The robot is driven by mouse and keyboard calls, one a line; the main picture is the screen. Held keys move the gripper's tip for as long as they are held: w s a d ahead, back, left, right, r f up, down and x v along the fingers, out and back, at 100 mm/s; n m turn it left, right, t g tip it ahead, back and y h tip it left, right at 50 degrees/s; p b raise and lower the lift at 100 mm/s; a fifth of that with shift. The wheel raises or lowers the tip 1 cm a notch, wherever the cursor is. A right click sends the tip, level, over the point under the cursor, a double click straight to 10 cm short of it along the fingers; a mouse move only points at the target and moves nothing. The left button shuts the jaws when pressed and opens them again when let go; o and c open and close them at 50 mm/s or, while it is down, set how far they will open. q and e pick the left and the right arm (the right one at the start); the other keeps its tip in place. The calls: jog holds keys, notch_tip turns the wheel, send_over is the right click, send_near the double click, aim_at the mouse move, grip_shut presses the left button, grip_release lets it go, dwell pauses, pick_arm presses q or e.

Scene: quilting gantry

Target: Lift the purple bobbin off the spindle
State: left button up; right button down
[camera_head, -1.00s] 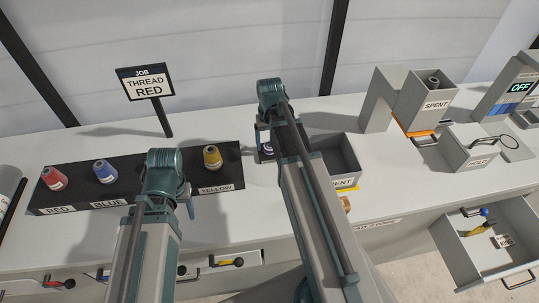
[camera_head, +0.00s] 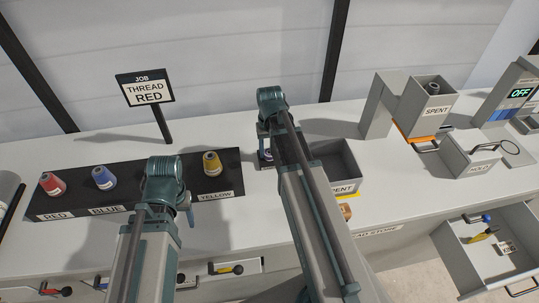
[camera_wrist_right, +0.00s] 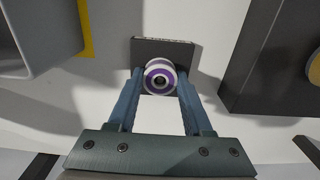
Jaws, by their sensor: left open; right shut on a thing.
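The purple bobbin (camera_wrist_right: 152,65) shows in the right wrist view as a white reel with a purple ring and a dark centre. My right gripper (camera_wrist_right: 159,80) is shut on it, one finger on each side. A dark square base (camera_wrist_right: 178,48) lies behind the bobbin. The spindle is hidden by the bobbin, so I cannot tell whether the two are apart. In the head view a little of the bobbin (camera_head: 267,154) shows beside my right arm. My left gripper (camera_head: 188,214) is open and empty in front of the thread rack, mostly hidden by its own wrist.
The thread rack (camera_head: 133,200) carries red (camera_head: 52,184), blue (camera_head: 104,178) and yellow (camera_head: 212,164) cones. A grey open bin (camera_head: 345,168) stands just right of my right arm. A drawer (camera_head: 468,270) stands open at the right. A job sign (camera_head: 146,88) reads THREAD RED.

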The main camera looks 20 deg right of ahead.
pick_arm(q)
jog(key=shift+r, duration=0.2)
pick_arm(e)
jog(key=shift+r, duration=0.15)
pick_arm(q)
jog(key=shift+r+p, duration=1.95)
jog(key=shift+p, duration=0.15)
pick_arm(e)
jog(key=shift+r, duration=2)
